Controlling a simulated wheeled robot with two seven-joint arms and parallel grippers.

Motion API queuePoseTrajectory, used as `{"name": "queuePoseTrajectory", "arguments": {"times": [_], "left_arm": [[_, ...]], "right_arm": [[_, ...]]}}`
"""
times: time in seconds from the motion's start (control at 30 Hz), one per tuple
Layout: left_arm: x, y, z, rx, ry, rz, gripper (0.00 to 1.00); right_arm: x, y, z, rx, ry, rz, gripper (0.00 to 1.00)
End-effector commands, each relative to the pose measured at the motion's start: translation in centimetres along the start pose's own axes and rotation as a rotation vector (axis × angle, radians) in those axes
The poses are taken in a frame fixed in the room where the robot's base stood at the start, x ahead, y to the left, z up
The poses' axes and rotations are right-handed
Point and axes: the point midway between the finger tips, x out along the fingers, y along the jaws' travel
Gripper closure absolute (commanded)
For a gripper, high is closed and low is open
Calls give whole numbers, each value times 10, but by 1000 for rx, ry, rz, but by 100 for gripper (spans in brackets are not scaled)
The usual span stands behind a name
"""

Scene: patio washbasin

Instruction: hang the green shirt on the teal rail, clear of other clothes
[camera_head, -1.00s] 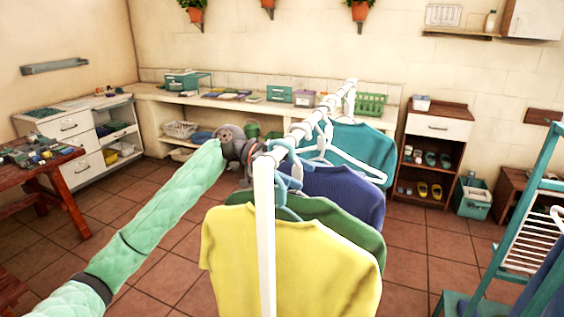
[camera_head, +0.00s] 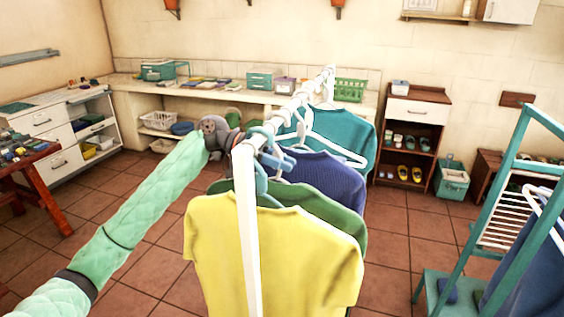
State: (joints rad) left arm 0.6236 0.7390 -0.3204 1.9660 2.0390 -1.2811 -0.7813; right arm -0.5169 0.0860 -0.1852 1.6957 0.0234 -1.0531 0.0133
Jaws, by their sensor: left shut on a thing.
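The green shirt (camera_head: 335,215) hangs on the white rail (camera_head: 247,230) at the centre, between a yellow shirt (camera_head: 275,250) in front and a dark blue shirt (camera_head: 325,180) behind. The yellow shirt covers most of it. My left gripper (camera_head: 276,158) is at the white rail, above the green shirt. It looks shut on the shirt's light blue hanger (camera_head: 263,185), though the rail post and crowding partly hide the grip. The teal rail (camera_head: 545,122) tops a teal stand at the right. A blue garment (camera_head: 525,265) on a white hanger hangs there. My right gripper is not in view.
A teal shirt (camera_head: 340,140) and a bare white hanger (camera_head: 330,150) are farther along the white rail. Open tiled floor (camera_head: 400,245) lies between the two racks. A shoe shelf (camera_head: 414,140) and teal bin (camera_head: 452,180) stand behind.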

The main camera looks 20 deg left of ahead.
Motion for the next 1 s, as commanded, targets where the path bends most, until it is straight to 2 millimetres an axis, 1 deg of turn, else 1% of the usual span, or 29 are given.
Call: {"name": "queuePoseTrajectory", "arguments": {"times": [0.17, 0.83, 1.0], "left_arm": [[-1, 0, -3, 1, 1, -1, 100], [-7, 0, -27, 1, 1, 0, 100], [-8, 0, -30, 1, 1, 0, 100]], "right_arm": [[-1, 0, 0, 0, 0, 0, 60], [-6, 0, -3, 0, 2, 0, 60], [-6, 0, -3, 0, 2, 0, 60]]}}
